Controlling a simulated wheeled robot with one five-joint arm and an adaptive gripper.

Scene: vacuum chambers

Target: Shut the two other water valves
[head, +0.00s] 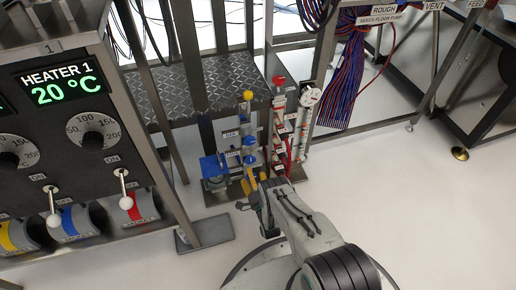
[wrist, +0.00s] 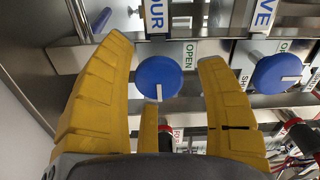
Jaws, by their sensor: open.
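In the wrist view a round blue valve knob (wrist: 158,77) shows between the yellow fingers of my open gripper (wrist: 165,60). Its white mark points down in the picture, and an OPEN label (wrist: 190,55) is at its right. I cannot tell whether the fingers touch it. A second blue knob (wrist: 276,74) lies right of the right finger, its white mark pointing right, with a partly cut SHUT label at its left. A third blue knob (wrist: 101,19) is partly hidden behind the left finger. In the head view my gripper (head: 256,184) is low in front of the blue valves (head: 231,157).
A post with a yellow knob (head: 248,95) and one with a red knob (head: 279,81) stand close by. The heater panel (head: 62,85) is at the left, and a metal frame foot (head: 205,233) stands on the floor. Clear white floor lies at the right.

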